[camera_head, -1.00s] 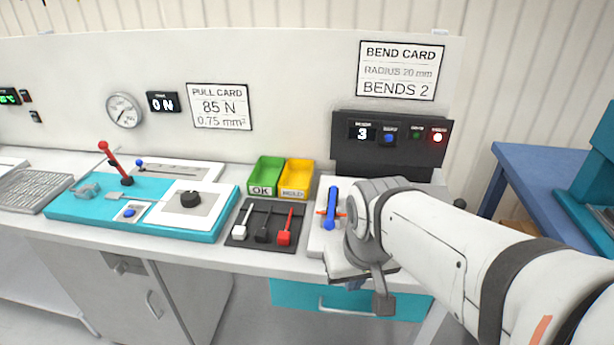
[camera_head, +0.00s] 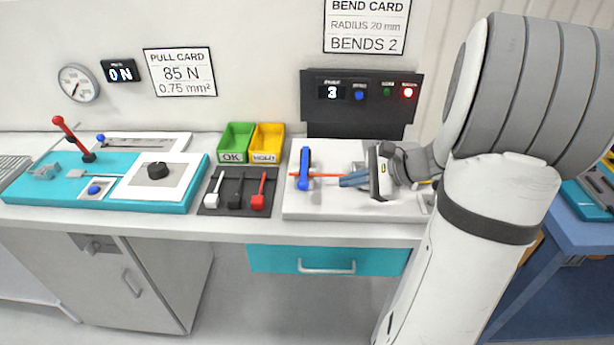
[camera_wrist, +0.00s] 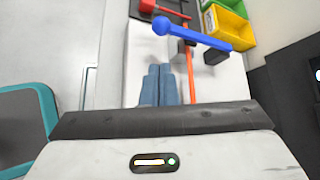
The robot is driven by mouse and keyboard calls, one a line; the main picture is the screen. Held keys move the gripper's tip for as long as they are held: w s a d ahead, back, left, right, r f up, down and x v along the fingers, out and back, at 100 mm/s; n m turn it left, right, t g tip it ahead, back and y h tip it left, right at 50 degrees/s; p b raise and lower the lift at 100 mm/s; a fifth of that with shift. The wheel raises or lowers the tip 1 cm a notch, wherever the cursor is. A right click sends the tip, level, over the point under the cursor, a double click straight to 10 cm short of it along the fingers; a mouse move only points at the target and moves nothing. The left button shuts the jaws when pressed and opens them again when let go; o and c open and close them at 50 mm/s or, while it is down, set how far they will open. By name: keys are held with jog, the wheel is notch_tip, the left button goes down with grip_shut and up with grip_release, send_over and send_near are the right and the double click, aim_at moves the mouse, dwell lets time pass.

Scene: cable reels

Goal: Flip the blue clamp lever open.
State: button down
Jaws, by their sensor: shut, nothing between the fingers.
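The blue clamp lever (camera_head: 304,168) stands at the left end of the white bending board (camera_head: 310,209). In the wrist view the lever (camera_wrist: 205,36) is a blue bar with a round knob at its left end, lying across the picture beyond my fingertips. An orange wire (camera_head: 328,174) runs from the clamp toward my gripper; in the wrist view the wire (camera_wrist: 190,72) passes right of the fingers. My gripper (camera_head: 343,181) points left at the lever. Its blue-grey fingertips (camera_wrist: 159,70) are together, empty, and apart from the lever.
A dark tray of small levers (camera_head: 236,190) lies left of the board, with a red-handled one nearest. Green (camera_head: 236,143) and yellow (camera_head: 267,144) bins stand behind it. A dark control box (camera_head: 355,104) rises behind the board. The floor in front is clear.

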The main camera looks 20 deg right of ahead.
aim_at(304, 167)
jog(key=shift+w+d, duration=0.1)
jog(key=shift+d, duration=0.15)
jog(key=shift+a, duration=0.1)
jog(key=x, duration=1)
jog(key=shift+w, duration=0.15)
jog(key=shift+r, duration=0.15)
